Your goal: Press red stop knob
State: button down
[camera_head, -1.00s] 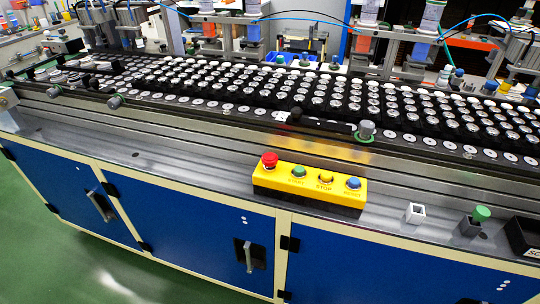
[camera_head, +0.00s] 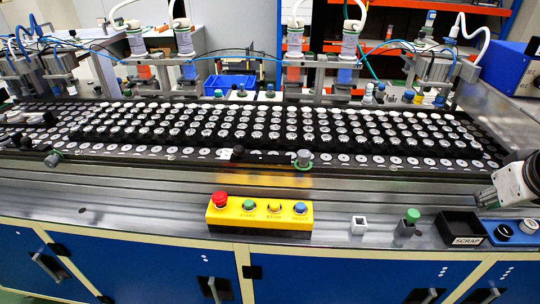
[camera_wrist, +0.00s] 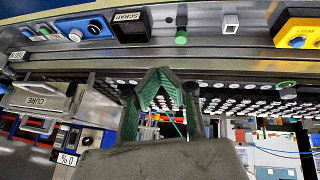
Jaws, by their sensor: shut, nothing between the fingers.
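The red stop knob (camera_head: 220,199) is a mushroom-shaped button at the left end of a yellow control box (camera_head: 234,216) on the front ledge of the bench. To its right on the box are green, yellow and blue buttons. In the wrist view, part of the yellow box (camera_wrist: 292,22) shows at the upper right with its blue button; the red knob is outside that view. My gripper (camera_wrist: 164,72) is shut and empty, its green-padded fingertips meeting, apart from the box. In the head view, the fingers cannot be made out.
Right of the box stand a small white square holder (camera_head: 359,225), a green-topped peg (camera_head: 412,215), a black SCRAP tray (camera_head: 461,226) and a blue switch panel (camera_head: 515,239). Behind runs a long conveyor (camera_head: 130,152) with many round parts. The ledge (camera_head: 120,212) left of the box is clear.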

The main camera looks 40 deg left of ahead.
jog(key=w+a+r+n+g+y+p, duration=0.1)
jog(key=w+a+r+n+p, duration=0.2)
jog(key=a, duration=0.8)
jog(key=w+a+r+n+p, duration=0.15)
jog(key=w+a+n, duration=0.3)
jog(key=a, duration=0.55)
jog(key=s+a+f+n+g+p, duration=0.1)
jog(key=a+f+n+p, duration=0.25)
jog(key=a, duration=1.25)
jog(key=n+g+h+p, duration=0.3)
jog(key=n+g, duration=0.1)
jog(key=n, duration=0.3)
send_over(219, 195)
notch_tip(219, 195, down, 2)
jog(key=shift+f, duration=0.1)
notch_tip(219, 195, down, 14)
jog(key=p, duration=0.3)
